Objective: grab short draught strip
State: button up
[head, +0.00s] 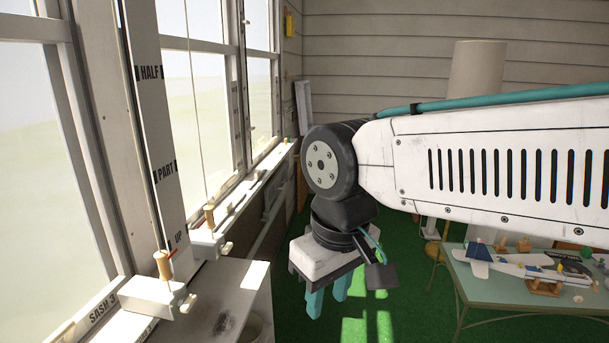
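I cannot pick out a short draught strip for certain in the head view. My gripper (328,298) hangs pointing down in the middle of the view, below the wrist. Its two teal fingers stand apart with a gap between them, and I see nothing held there. It is above the green floor, to the right of a pale cabinet or ledge (215,290) under the window. My wrist and arm hide part of the back wall and floor.
Window sill blocks with wooden spools (163,264) line the left, one marked SASH 3. A green-topped table (480,283) with a model plane (515,264) stands at the right. A pale panel (304,106) leans in the back corner. Green floor (370,325) shows below my gripper.

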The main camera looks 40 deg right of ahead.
aim_at(258, 174)
jog(key=z, duration=0.6)
jog(key=i, duration=0.5)
jog(key=z, duration=0.6)
jog(key=i, duration=0.65)
jog(key=z, duration=0.65)
jog(key=i, duration=1.4)
jog(key=u, duration=1)
jog(key=i, duration=0.3)
jog(key=u, duration=0.3)
